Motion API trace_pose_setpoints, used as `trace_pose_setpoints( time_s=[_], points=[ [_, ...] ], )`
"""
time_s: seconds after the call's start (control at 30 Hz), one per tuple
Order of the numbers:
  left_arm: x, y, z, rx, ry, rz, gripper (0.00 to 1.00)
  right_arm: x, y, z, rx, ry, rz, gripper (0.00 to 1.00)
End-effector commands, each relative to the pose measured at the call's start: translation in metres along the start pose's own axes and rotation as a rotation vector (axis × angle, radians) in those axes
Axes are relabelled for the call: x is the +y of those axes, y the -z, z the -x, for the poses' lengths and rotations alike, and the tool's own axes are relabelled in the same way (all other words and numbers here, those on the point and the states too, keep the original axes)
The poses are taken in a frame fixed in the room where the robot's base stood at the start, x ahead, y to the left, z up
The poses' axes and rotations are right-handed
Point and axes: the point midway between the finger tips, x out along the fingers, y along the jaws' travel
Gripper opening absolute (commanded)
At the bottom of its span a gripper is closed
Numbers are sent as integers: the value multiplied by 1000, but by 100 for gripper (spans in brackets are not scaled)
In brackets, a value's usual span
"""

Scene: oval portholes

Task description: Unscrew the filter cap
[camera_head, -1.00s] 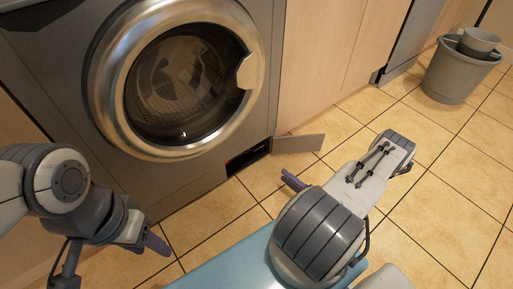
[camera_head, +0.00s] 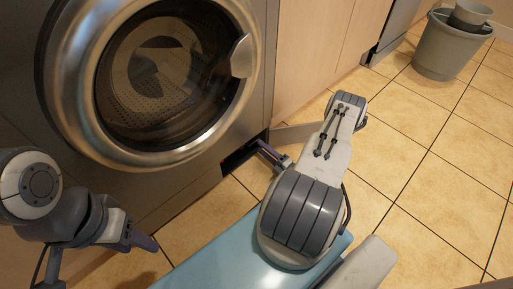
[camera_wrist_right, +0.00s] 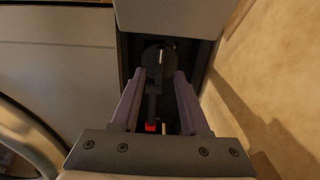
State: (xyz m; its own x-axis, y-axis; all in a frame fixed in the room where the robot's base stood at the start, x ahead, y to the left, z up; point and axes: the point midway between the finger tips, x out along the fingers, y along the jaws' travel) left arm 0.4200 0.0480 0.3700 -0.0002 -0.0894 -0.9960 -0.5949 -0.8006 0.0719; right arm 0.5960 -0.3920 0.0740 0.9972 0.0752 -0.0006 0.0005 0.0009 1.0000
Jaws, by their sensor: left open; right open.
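The filter cap (camera_wrist_right: 157,58) is a dark round knob with a lighter raised grip, deep in the opened recess at the washing machine's (camera_head: 170,190) lower right corner. My right gripper (camera_wrist_right: 159,80) is open, its two purple fingers at the recess mouth on either side of the cap's line; I cannot tell whether they touch it. In the head view my right gripper (camera_head: 267,152) reaches the recess, and the cap is hidden. A dark hose with a red end (camera_wrist_right: 151,126) lies between the fingers. My left gripper (camera_head: 143,241) is open and empty near the machine's front.
The small flap door (camera_head: 300,132) stands open to the right of the recess, partly behind my right arm. The round glass door (camera_head: 160,80) above is shut. A grey bucket (camera_head: 440,50) stands far right. The tiled floor (camera_head: 430,190) to the right is clear.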

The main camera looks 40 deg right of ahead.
Motion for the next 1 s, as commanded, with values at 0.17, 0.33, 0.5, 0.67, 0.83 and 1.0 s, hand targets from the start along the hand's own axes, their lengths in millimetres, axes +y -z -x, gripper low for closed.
trace_pose_setpoints(
  time_s=[0.17,0.33,0.5,0.67,0.83,1.0],
  points=[
    [-1,-1,-17,0,0,0,50,-3,2,-25,5,0,1,45],
    [-2,-1,-21,0,0,0,50,-1,3,-35,5,0,-2,45],
    [-2,-1,-20,0,0,0,50,0,2,-36,2,0,-2,45],
    [-2,-1,-20,0,0,0,50,0,2,-36,3,0,-2,26],
    [-2,-1,-20,0,0,0,50,0,2,-36,3,0,-2,0],
    [-1,-1,-19,0,0,0,50,1,2,-36,3,0,5,0]
  ],
)
